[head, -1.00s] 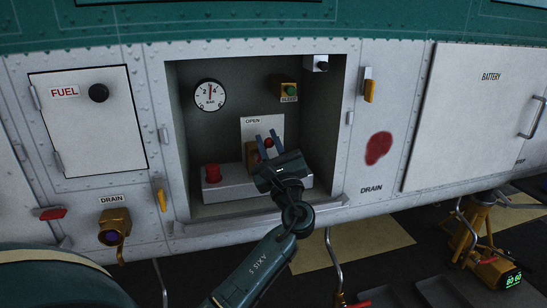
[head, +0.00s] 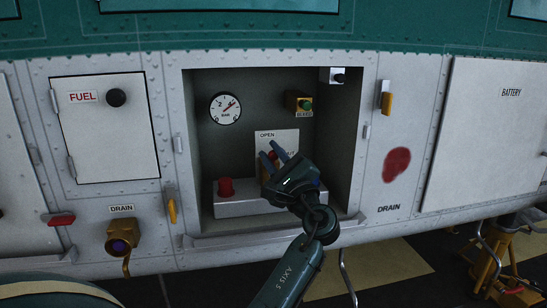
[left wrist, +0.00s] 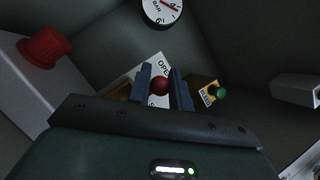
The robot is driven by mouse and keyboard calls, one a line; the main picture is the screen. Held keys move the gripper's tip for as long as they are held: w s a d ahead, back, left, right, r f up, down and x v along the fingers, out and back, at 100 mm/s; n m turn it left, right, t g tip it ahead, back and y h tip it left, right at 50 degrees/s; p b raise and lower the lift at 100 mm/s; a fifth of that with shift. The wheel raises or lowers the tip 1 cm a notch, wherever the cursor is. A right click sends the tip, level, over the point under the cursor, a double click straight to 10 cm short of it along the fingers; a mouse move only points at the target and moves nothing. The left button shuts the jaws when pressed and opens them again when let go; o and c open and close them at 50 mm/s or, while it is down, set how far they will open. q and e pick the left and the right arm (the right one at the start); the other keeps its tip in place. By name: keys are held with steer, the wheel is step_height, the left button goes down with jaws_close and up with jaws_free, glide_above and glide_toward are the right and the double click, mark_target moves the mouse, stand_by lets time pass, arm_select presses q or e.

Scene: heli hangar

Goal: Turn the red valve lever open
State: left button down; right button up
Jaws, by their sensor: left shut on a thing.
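The red valve lever's round knob (head: 273,155) shows in front of the white OPEN placard (head: 289,136) in the recessed bay. My left gripper (head: 271,151) reaches in from the lower right of the bay, its blue fingers tilted up and left. In the left wrist view, the red knob (left wrist: 160,86) sits between the two fingers, and the gripper (left wrist: 160,72) is shut on it. The lever's shaft and the brass-coloured valve body are mostly hidden behind the gripper. My right gripper is not in view.
A pressure gauge (head: 225,108) hangs at the bay's upper left. A red button (head: 226,187) stands on the grey box (head: 240,207) left of the gripper. A green button in a yellow housing (head: 299,104) is above right. The bay's side walls and lower lip enclose the hand.

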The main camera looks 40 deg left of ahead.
arm_select(q)
steer(key=shift+w+f, duration=0.1)
steer(key=shift+f, duration=0.05)
steer(key=c, duration=1.3)
jaws_free()
steer(key=shift+d, duration=0.15)
steer(key=v, duration=1.3)
